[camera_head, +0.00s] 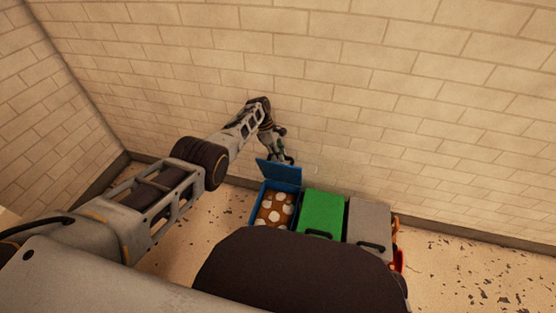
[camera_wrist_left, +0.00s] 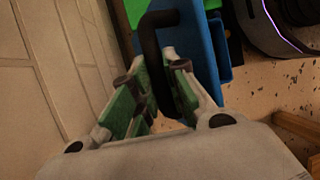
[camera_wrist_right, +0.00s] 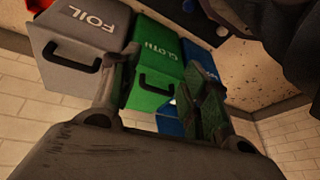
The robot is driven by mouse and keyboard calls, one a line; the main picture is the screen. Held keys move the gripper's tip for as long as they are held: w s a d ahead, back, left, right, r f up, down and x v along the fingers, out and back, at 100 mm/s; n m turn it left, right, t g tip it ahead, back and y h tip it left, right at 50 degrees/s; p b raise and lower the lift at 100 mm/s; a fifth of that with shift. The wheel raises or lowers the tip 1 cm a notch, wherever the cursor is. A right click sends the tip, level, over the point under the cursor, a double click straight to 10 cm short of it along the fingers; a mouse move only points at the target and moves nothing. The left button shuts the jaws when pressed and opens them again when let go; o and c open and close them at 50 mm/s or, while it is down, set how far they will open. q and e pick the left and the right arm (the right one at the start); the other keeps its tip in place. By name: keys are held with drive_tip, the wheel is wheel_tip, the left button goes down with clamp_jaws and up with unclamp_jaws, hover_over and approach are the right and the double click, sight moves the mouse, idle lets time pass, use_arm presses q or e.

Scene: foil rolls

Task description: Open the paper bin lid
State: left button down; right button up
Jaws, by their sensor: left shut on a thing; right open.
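The blue bin (camera_head: 256,206) stands at the left end of the row, and its blue lid (camera_head: 279,173) is tilted up toward the wall. Its inside shows a brown surface with pale round spots. My left gripper (camera_head: 287,160) is at the raised lid. In the left wrist view, this gripper (camera_wrist_left: 160,75) is shut on the lid's black handle (camera_wrist_left: 151,42). My right gripper (camera_wrist_right: 160,78) is open in the right wrist view, in front of the green bin, with nothing between its fingers. Part of the blue bin (camera_wrist_right: 200,62) shows there; its label is not readable.
The green bin (camera_head: 323,212), marked CLOTH, and the grey bin (camera_head: 368,218), marked FOIL, stand to the right with lids closed. A red-orange bin (camera_head: 398,261) is partly hidden beyond them. The brick wall (camera_head: 400,100) rises close behind the row. Speckled floor (camera_head: 470,275) is free at right.

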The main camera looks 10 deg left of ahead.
use_arm(q)
drive_tip(key=shift+w+f+b, duration=0.2)
drive_tip(key=shift+f+b, duration=0.2)
drive_tip(key=shift+b, duration=1.2)
drive_tip(key=shift+r+g, duration=0.1)
drive_tip(key=shift+g, duration=0.2)
use_arm(e)
drive_tip(key=shift+w+a+r+t+y, duration=0.3)
drive_tip(key=shift+a+r+t+y, duration=0.15)
drive_tip(key=shift+a+r, duration=0.3)
use_arm(q)
drive_tip(key=shift+w+r+b, duration=0.15)
drive_tip(key=shift+b, duration=0.15)
drive_tip(key=c, duration=1.4)
unclamp_jaws()
drive_tip(key=shift+w, duration=0.1)
drive_tip(key=shift+r, duration=0.1)
drive_tip(key=shift+r, duration=0.15)
use_arm(e)
drive_tip(key=shift+a, duration=0.1)
use_arm(q)
drive_tip(key=v, duration=1.1)
drive_tip(key=shift+a+r, duration=0.2)
drive_tip(key=shift+r, duration=0.1)
